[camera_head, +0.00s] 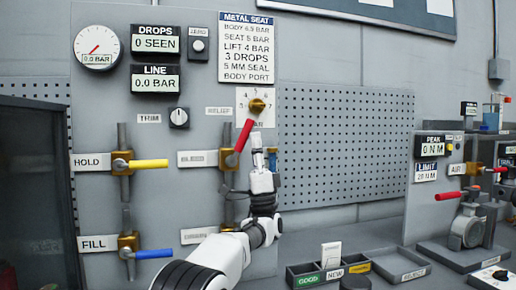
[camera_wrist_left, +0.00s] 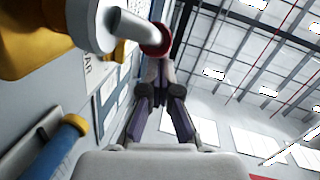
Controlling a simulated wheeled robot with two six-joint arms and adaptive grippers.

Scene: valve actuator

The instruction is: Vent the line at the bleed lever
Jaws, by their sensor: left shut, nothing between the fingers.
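The bleed lever (camera_head: 243,137) has a red handle, tilted up and to the right from its brass valve at the "BLEED" label (camera_head: 198,159). My left gripper (camera_head: 257,143) is upright, just right of the red handle, shut and empty. In the left wrist view, my left gripper's fingers (camera_wrist_left: 158,75) point up toward the red end of a lever (camera_wrist_left: 153,38) on a grey stem. Whether they touch it I cannot tell. The line display (camera_head: 155,79) reads 0.0 BAR, as does the round gauge (camera_head: 97,48). My right gripper is not in view.
The yellow hold lever (camera_head: 148,164) and blue fill lever (camera_head: 154,254) are at left. A brass selector knob (camera_head: 257,106) sits just above my gripper. Trays (camera_head: 345,271) stand below right. A bench device with a red handle (camera_head: 448,196) is at far right.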

